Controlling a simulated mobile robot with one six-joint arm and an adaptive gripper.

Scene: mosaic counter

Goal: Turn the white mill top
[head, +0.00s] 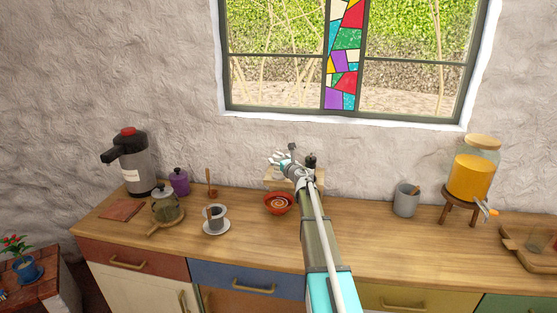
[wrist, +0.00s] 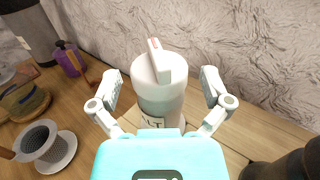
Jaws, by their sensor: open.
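My gripper (wrist: 162,88) is open, with one finger to the left and one to the right of the mill's upper part. Gaps show between the fingers and the mill. In the head view my gripper (head: 280,161) is over the back of the counter near the wall, and my arm and gripper mostly hide the white mill there.
A dark mill (head: 310,162) stands close on the right; a dark object (wrist: 290,166) fills the wrist view's lower right. A red bowl (head: 278,204) sits in front. Counter between bowl and grey cup (head: 405,200) is mostly clear.

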